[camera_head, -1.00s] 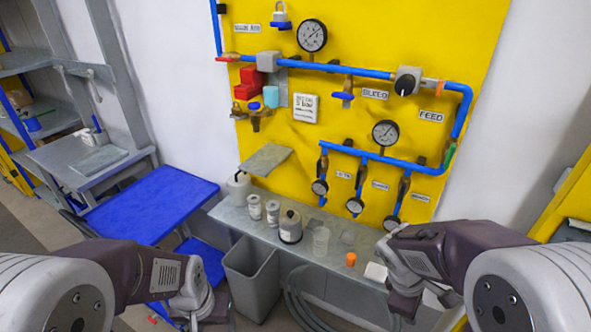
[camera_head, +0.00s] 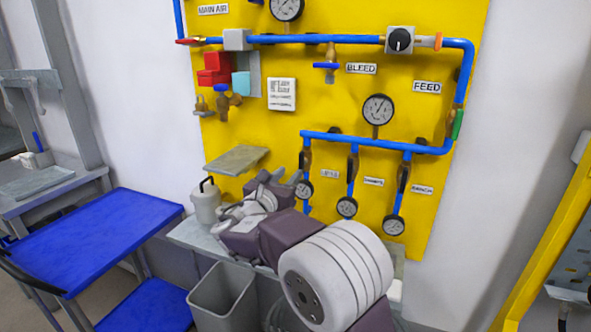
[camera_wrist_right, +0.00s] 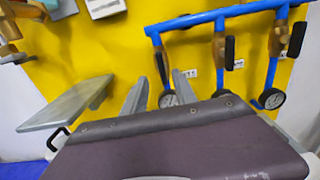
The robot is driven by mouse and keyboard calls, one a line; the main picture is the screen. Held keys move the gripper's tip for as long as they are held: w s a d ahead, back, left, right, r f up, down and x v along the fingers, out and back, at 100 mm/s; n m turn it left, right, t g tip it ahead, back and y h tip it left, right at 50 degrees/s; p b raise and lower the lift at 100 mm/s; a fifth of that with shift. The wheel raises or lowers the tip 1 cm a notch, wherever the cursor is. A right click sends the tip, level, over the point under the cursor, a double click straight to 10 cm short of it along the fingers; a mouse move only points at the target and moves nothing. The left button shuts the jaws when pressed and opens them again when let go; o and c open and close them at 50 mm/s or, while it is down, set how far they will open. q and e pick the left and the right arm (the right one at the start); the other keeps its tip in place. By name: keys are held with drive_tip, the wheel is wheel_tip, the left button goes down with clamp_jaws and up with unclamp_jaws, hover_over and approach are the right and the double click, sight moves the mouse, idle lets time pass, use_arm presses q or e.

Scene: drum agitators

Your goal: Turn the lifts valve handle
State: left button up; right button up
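The lifts valve is the leftmost of three branch valves on the yellow panel. Its dark handle (camera_head: 305,160) hangs along the pipe above a small round gauge (camera_head: 303,190), left of a small label (camera_head: 330,174). My right gripper (camera_head: 292,180) is just left of and below this handle in the head view. In the right wrist view, my right gripper's two fingers (camera_wrist_right: 170,70) stand apart with no object held between them. Contact cannot be told. My left gripper is out of view.
The neighbouring valves have dark handles (camera_wrist_right: 229,52) and (camera_wrist_right: 297,40) close to the right. A grey slanted shelf (camera_head: 236,160) juts out at left. A white canister (camera_head: 206,201) stands on the bench below. A blue table (camera_head: 100,235) and grey bin (camera_head: 222,296) are lower left.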

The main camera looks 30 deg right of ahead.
sight(300, 163)
drive_tip(key=x, duration=0.8)
drive_tip(key=shift+d+p, duration=0.1)
drive_tip(key=shift+p, duration=0.3)
drive_tip(key=shift+s, duration=0.1)
clamp_jaws()
